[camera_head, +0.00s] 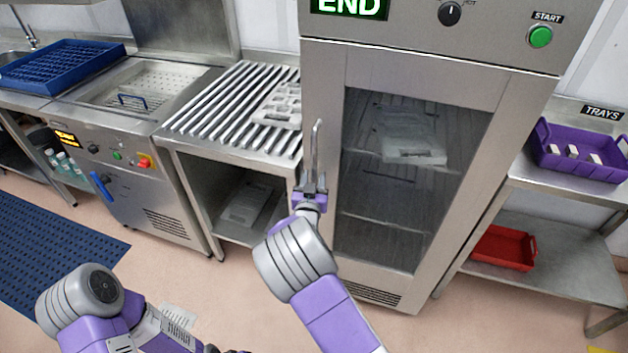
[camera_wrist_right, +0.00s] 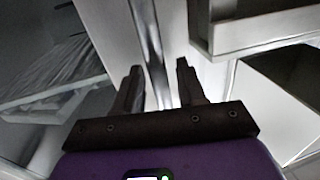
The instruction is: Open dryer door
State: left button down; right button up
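The dryer (camera_head: 320,75) is a tall steel cabinet, and its glass door (camera_head: 410,200) is shut. A vertical bar handle (camera_head: 317,143) stands on the door's left side. My right gripper (camera_head: 315,178) is at the lower part of this handle. In the right wrist view, the bar (camera_wrist_right: 152,60) runs between the two fingers of my right gripper (camera_wrist_right: 160,75), with gaps beside it; the fingers look apart. My left arm is at the lower left of the head view, and its fingers do not show.
A slatted steel table (camera_head: 235,105) with a pale mould stands left of the dryer, close to the handle. At right, a steel shelf (camera_head: 590,185) holds a purple tray (camera_head: 575,172) and a red tray (camera_head: 500,250). The floor before the door is clear. The display reads END.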

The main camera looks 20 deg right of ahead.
jog(key=shift+w, duration=0.1)
grip_shut()
dwell(0.4)
